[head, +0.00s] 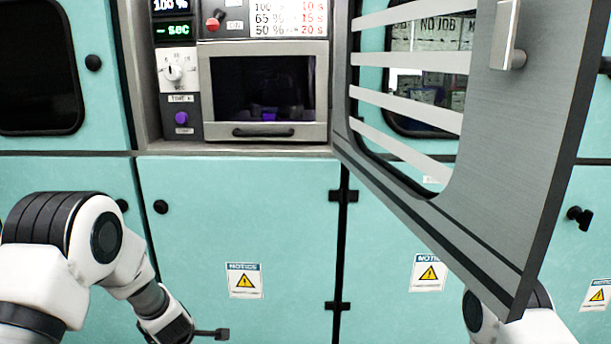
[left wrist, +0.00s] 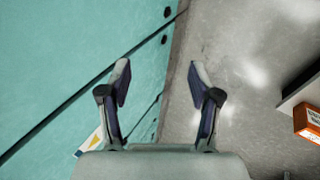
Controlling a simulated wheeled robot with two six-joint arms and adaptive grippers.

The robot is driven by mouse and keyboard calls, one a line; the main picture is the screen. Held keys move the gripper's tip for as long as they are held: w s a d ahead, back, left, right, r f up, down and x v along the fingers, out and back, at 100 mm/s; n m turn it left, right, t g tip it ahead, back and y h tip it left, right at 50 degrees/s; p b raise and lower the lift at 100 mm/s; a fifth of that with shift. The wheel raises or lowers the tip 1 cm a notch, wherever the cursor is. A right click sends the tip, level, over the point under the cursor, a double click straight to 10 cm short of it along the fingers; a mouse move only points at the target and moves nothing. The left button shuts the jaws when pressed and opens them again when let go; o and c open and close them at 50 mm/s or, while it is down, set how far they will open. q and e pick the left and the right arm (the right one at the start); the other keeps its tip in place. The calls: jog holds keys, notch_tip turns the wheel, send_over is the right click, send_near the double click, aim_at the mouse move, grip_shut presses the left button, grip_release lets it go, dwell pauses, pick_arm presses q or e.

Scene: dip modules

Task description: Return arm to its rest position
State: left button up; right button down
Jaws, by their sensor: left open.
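My left arm comes in at the lower left of the head view, bent downward in front of the teal cabinet. Its gripper (head: 212,334) is low, near the bottom edge. In the left wrist view the left gripper (left wrist: 160,80) is open, with its two fingers apart and nothing between them. Beyond the fingers are the teal cabinet face and the grey floor. Part of my right arm shows at the lower right of the head view, partly behind the open grey door. My right gripper is not visible.
A machine with a small closed window door (head: 265,132), a dial (head: 175,72) and a purple button (head: 181,118) is set in the teal cabinet wall (head: 240,215). A large grey slotted door (head: 505,150) stands open at the right. An orange box (left wrist: 308,122) is at the wrist view's right edge.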

pick_arm(q)
jog(key=s+f+m+g, duration=0.2)
jog(key=s+f+m, duration=0.1)
jog(key=s+f, duration=0.55)
jog(key=s+f+m+g, duration=0.2)
jog(key=s+f, duration=0.4)
jog(key=s, duration=0.5)
jog(key=s+f+m+g, duration=0.25)
jog(key=s+m, duration=0.35)
jog(key=s, duration=1)
jog(key=s+d+r+m+h, duration=0.2)
jog(key=s+d+m, duration=0.1)
jog(key=s+m, duration=0.25)
notch_tip(320, 180, up, 13)
jog(key=w+m+p, duration=0.1)
jog(key=w+p, duration=0.1)
jog(key=p, duration=1)
jog(key=shift+d+m+p, duration=0.15)
jog(key=shift+m+p, duration=0.2)
jog(key=shift+s+t, duration=0.1)
jog(key=shift+t, duration=0.15)
